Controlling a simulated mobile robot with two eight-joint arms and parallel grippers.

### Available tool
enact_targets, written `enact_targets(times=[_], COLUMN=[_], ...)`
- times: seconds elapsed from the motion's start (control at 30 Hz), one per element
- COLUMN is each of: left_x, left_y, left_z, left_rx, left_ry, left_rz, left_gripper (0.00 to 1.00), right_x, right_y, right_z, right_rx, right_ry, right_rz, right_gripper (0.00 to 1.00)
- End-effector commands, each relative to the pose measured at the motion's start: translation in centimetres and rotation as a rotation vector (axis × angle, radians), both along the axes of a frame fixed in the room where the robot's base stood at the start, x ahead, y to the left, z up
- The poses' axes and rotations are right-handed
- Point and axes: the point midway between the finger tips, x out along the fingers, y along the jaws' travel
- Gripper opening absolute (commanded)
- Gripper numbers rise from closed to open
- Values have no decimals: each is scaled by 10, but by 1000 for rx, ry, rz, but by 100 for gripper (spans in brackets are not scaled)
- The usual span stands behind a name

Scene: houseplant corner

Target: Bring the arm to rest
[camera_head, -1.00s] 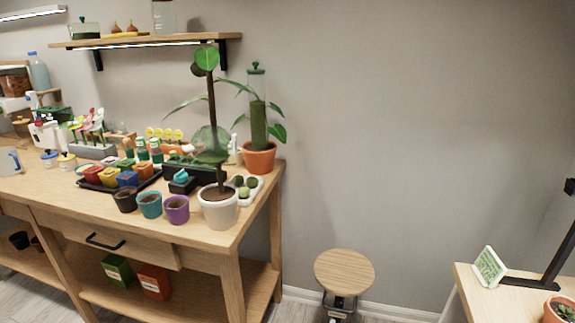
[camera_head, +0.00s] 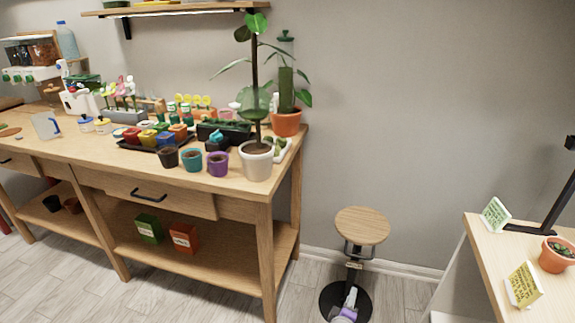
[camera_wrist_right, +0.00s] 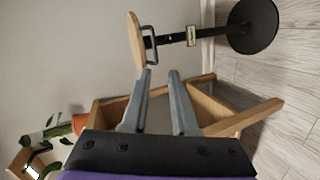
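My right gripper (camera_head: 348,300) shows at the bottom of the head view, purple and grey, in front of the stool's dark base. In the right wrist view, its two grey fingers (camera_wrist_right: 160,75) stand apart with nothing held between them. My left gripper is in neither view.
A stool with a round wooden seat (camera_head: 362,226) stands beyond my right gripper; it also shows in the wrist view (camera_wrist_right: 136,42). A wooden workbench (camera_head: 235,192) with pots and plants is at left. A smaller table (camera_head: 492,240) with signs is at right. Floor shows between them.

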Motion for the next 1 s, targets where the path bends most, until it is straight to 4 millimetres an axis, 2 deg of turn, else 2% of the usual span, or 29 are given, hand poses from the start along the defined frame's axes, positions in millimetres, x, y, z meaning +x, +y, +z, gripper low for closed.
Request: enact_targets(times=[0.03, 0.17, 0.3, 0.43, 0.57, 0.7, 1.0], left_x=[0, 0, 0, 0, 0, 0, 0], left_y=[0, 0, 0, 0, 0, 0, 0], left_z=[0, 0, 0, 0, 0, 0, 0], left_rx=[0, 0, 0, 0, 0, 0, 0], left_ry=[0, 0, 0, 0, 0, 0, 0], left_rz=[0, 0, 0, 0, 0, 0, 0], left_gripper=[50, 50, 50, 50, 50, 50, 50], right_x=[-9, -39, -85, -133, -186, -237, -312], right_y=[-8, -28, -43, -48, -44, -31, 1], right_z=[11, 32, 50, 60, 65, 65, 61], right_rx=[42, 181, 350, 509, 670, 826, 1075], right_ry=[14, 64, 130, 197, 268, 340, 456], right_rz=[-34, -138, -258, -362, -456, -533, -631], right_gripper=[27, 27, 27, 27, 27, 27, 27])
